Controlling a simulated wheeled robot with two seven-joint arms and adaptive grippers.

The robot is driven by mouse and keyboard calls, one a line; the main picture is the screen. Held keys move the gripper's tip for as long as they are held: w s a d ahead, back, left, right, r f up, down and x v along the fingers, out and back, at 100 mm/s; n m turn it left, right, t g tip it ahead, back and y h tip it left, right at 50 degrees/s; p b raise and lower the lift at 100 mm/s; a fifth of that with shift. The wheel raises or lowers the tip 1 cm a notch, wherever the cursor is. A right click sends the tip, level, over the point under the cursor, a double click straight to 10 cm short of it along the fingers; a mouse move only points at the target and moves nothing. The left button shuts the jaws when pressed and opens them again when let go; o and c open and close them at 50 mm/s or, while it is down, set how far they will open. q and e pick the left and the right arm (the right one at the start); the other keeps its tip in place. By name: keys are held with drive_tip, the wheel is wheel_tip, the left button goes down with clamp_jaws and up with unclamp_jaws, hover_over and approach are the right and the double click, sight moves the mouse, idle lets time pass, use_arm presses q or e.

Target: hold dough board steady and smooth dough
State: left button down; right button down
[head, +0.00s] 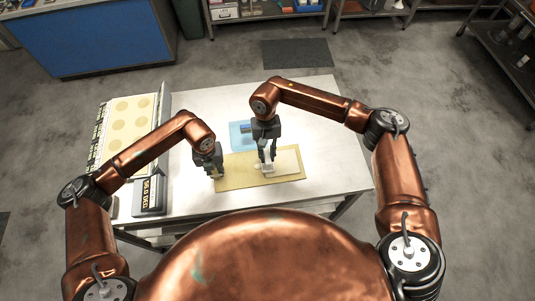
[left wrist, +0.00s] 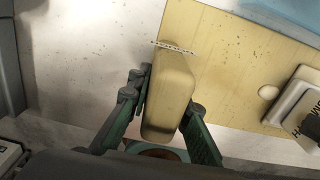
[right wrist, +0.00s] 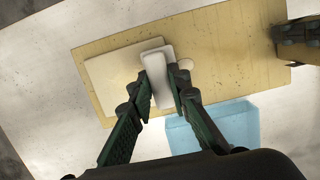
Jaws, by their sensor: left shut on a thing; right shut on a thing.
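The yellow dough board (head: 235,182) lies flat on the metal table. A pale flat dough slab (right wrist: 105,75) lies on it. My left gripper (head: 213,171) is shut on a rounded tan block (left wrist: 170,95) at the board's left edge; the block looks like the board's grip, but I cannot tell if they are joined. My right gripper (head: 268,158) is shut on a white smoother (right wrist: 157,75), which is over the slab's edge. I cannot tell whether it presses on the dough. A small pale round piece (right wrist: 185,64) lies beside the smoother, partly hidden.
A light blue tray (right wrist: 240,122) sits just behind the board. A dough-circle sheet (head: 128,122) and a dark sign box (head: 150,196) are at the table's left. The right part of the steel table (head: 325,150) is clear.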

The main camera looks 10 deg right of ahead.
drive_tip(key=shift+f, duration=0.25)
drive_tip(key=shift+d, duration=0.1)
drive_tip(key=shift+d+f, duration=0.2)
drive_tip(key=shift+d, duration=1.4)
drive_tip(key=shift+d+r, duration=0.2)
drive_tip(key=shift+d, duration=1.65)
drive_tip(key=shift+d+f, duration=0.1)
drive_tip(key=shift+d, duration=1.8)
drive_tip(key=shift+a, duration=1.35)
drive_tip(key=shift+a+r, duration=0.2)
drive_tip(key=shift+a, duration=0.75)
